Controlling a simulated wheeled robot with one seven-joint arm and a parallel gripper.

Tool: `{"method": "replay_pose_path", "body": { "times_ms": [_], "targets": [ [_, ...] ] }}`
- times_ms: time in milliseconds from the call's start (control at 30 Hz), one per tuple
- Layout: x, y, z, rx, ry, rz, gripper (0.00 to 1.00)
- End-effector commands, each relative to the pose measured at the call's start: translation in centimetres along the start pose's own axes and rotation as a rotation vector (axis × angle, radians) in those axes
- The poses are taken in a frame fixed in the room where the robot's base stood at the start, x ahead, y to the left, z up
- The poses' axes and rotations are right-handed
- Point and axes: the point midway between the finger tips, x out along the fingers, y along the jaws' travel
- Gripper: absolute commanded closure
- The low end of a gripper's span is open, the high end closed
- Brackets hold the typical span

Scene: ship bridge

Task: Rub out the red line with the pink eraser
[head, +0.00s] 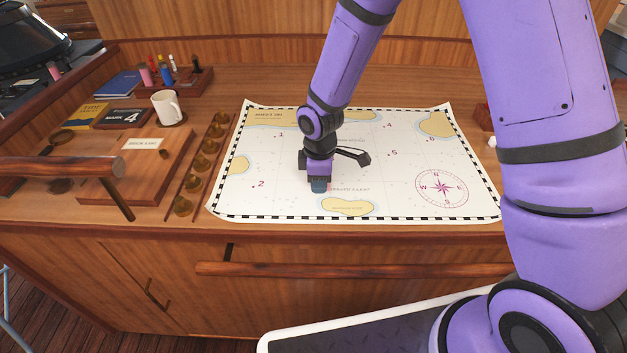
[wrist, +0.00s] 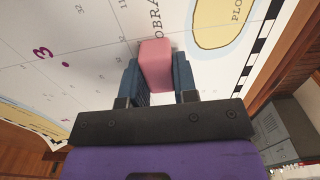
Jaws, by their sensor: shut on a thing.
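My gripper (head: 318,186) is low over the front middle of the white sea chart (head: 285,205). It is shut on the pink eraser (wrist: 156,64), which shows between the two dark blue fingers in the wrist view. The eraser's far end is at or close to the chart beside printed letters; I cannot tell whether it touches. In the head view my gripper hides most of the eraser. I cannot make out a red line in either view; it may be hidden behind the eraser or my gripper.
The chart lies on a wooden desk. To its left are a row of brass weights (head: 192,190), a wooden box (head: 137,175), a white mug (head: 166,106) and books (head: 122,117). A rail (head: 350,269) runs along the desk's front. The chart's right side, with the compass rose (head: 441,187), is clear.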

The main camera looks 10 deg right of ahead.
Motion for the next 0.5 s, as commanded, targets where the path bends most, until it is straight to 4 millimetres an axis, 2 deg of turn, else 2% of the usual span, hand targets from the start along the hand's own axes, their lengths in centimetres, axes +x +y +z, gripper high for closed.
{"method": "replay_pose_path", "body": {
  "times_ms": [267,500],
  "targets": [
    [0.0,0.0,0.1,0.001,-0.001,-0.001,0.92],
    [0.0,0.2,1.5,0.003,-0.001,-0.001,0.92]
  ]
}}
